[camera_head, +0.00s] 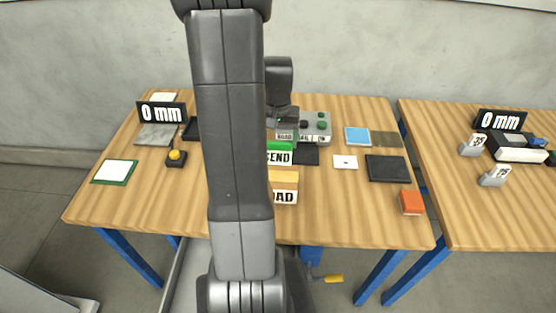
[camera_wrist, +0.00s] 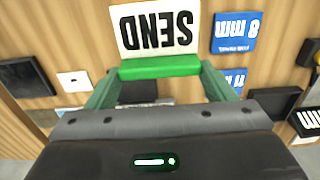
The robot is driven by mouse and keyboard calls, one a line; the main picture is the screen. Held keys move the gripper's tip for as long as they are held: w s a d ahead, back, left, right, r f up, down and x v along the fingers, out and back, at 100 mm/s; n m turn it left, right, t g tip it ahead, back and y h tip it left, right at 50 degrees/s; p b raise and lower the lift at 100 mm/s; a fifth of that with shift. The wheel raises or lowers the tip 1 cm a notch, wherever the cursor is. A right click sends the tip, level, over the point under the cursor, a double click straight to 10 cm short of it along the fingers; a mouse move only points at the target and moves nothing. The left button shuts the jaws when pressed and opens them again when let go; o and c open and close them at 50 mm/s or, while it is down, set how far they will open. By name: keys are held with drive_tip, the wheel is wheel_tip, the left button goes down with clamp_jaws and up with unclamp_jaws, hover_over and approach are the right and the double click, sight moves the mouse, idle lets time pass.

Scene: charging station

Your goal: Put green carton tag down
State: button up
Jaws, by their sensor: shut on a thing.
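The green carton tag (camera_head: 279,147) has a white face that reads SEND. In the wrist view the tag (camera_wrist: 160,68) sits between the two green fingers of my gripper (camera_wrist: 160,75), which is shut on it. Its SEND face appears upside down there. In the head view the tag is just right of my arm, behind an orange tag (camera_head: 284,178) whose label partly shows as OAD. My arm hides most of the gripper in the head view. I cannot tell whether the green tag touches the table.
The wooden table (camera_head: 330,215) holds a dark pad (camera_head: 387,168), a white card (camera_head: 345,162), a blue square (camera_head: 357,136), a red-orange block (camera_head: 411,202) and a yellow-topped button (camera_head: 175,157). A grey control box (camera_head: 316,127) stands behind the tag. Bare wood shows at the front right.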

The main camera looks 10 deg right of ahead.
sight(278, 167)
wheel_tip(278, 167, down, 8)
drive_tip(key=shift+f+p, duration=0.1)
drive_tip(key=shift+p, duration=0.4)
drive_tip(key=shift+f, duration=0.25)
drive_tip(key=o, duration=1)
drive_tip(key=shift+r, duration=0.15)
drive_tip(key=shift+c, duration=0.2)
wheel_tip(278, 167, up, 12)
drive_tip(key=shift+s+r+b, duration=0.1)
drive_tip(key=shift+r+b, duration=0.05)
drive_tip(key=shift+b, duration=0.4)
